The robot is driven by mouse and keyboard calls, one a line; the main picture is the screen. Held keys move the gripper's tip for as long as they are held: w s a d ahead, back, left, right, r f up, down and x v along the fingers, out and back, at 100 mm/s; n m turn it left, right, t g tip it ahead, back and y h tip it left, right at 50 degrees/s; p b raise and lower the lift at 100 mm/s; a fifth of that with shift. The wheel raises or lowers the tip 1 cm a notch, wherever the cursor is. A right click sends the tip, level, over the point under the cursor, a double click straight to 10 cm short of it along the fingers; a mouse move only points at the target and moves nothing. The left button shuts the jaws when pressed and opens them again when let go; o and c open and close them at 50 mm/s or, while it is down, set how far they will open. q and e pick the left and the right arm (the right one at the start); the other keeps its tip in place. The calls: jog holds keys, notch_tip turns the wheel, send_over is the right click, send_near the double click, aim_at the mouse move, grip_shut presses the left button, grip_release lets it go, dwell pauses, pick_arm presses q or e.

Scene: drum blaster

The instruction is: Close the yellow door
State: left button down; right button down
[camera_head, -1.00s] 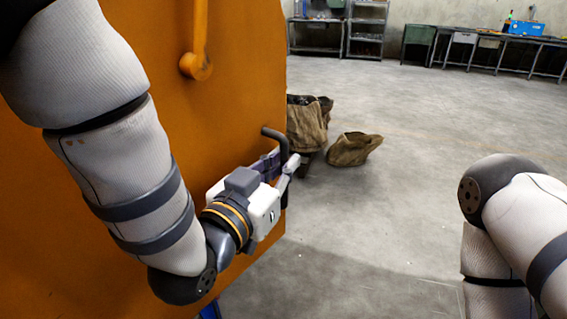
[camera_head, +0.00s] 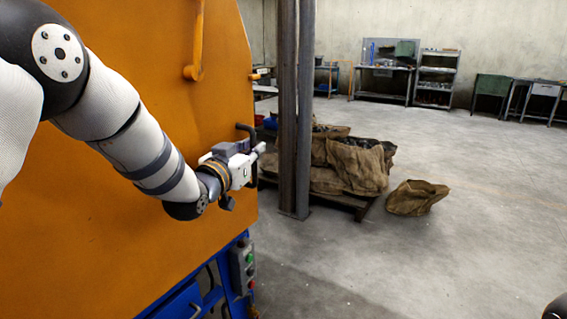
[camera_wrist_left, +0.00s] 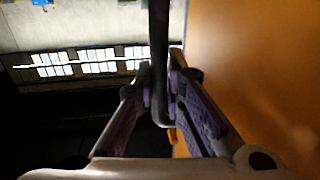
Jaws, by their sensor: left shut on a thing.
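The yellow door (camera_head: 120,190) is a large orange-yellow panel filling the left of the head view. It also shows at the right of the left wrist view (camera_wrist_left: 255,70). A dark bar handle (camera_head: 246,128) stands out near its right edge. My left gripper (camera_head: 255,152) is shut on this handle, with the arm reaching across the door's face. In the left wrist view the handle (camera_wrist_left: 158,60) runs upright between the two fingers. The fingers partly hide the handle. I cannot tell how far the door stands from its frame. My right gripper is out of view.
A blue machine frame (camera_head: 235,300) with a button box (camera_head: 243,265) shows below the door. A dark steel post (camera_head: 296,110) stands just right of the handle. Brown sacks (camera_head: 355,165) sit on a pallet behind it; another sack (camera_head: 417,197) lies on open floor.

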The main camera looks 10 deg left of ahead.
pick_arm(q)
jog(key=a, duration=0.1)
jog(key=w+a, duration=0.1)
jog(key=shift+a+y, duration=0.35)
jog(key=shift+y, duration=0.05)
jog(key=shift+a+r+n, duration=0.2)
jog(key=shift+n, duration=0.1)
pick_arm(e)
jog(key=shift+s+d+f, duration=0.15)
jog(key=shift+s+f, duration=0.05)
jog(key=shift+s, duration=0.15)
pick_arm(q)
jog(key=shift+w+a, duration=0.1)
jog(key=c, duration=2)
grip_release()
jog(key=shift+r, duration=0.1)
jog(key=shift+c, duration=0.2)
jog(key=o, duration=0.4)
jog(key=shift+a, duration=0.1)
jog(key=shift+w+a, duration=0.1)
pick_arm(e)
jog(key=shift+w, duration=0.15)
